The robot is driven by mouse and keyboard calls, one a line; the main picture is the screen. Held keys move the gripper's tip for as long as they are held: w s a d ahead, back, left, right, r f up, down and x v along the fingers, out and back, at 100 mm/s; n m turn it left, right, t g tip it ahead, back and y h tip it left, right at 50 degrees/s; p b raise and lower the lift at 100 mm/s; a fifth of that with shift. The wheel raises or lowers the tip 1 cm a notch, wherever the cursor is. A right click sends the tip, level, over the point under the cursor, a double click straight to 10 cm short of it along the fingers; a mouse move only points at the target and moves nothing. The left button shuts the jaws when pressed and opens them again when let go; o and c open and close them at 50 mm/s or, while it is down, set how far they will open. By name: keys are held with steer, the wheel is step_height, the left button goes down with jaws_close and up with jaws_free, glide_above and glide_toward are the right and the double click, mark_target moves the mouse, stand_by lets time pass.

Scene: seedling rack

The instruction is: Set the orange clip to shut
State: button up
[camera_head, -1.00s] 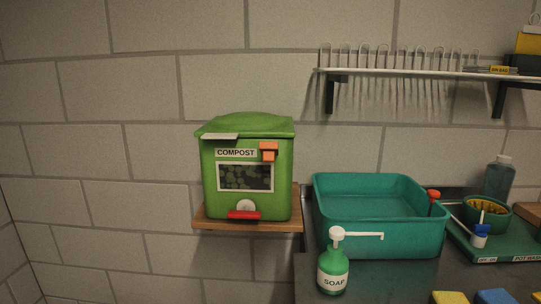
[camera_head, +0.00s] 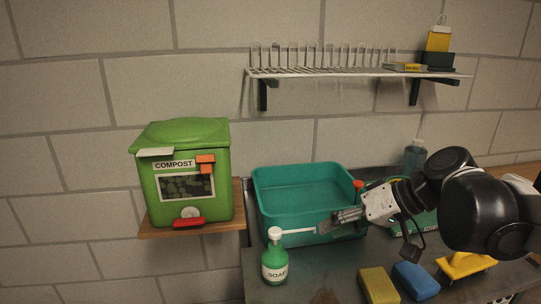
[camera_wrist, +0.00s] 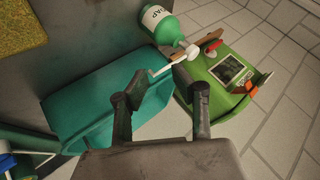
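The orange clip (camera_head: 205,165) sits on the front of the green compost bin (camera_head: 222,200), at the upper right above its dark window. In the wrist view the bin (camera_wrist: 198,72) lies at the right, and the orange clip (camera_wrist: 262,82) shows near its far edge, partly cut by a pale tab. My gripper (camera_head: 330,223) is over the front of the teal basin, well to the right of the bin and apart from it. In the wrist view my gripper (camera_wrist: 160,90) has its two fingers spread, with nothing held between them.
The teal basin (camera_head: 305,212) stands on the counter right of the bin. A green soap bottle (camera_head: 275,268) with a long white spout stands in front of it. Yellow (camera_head: 378,285) and blue (camera_head: 415,280) sponges lie at the front. A wall shelf (camera_head: 350,74) hangs above.

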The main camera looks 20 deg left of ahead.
mark_target(206, 168)
steer(key=w+a+r+n+g+y+p, duration=0.3)
steer(key=a+r+n+g+p, duration=0.15)
steer(key=a, duration=0.35)
steer(key=w+a+r+n+g+y+p, duration=0.25)
steer(key=a+r+n+g, duration=0.2)
steer(key=a, duration=0.35)
steer(key=shift+n+g, duration=0.4)
steer(key=shift+n, duration=0.5)
steer(key=p+x, duration=0.1)
steer(key=x, duration=1.3)
steer(key=shift+w+a+f, duration=0.1)
steer(key=shift+w+a, duration=0.05)
steer(key=shift+a, duration=0.05)
jaws_close()
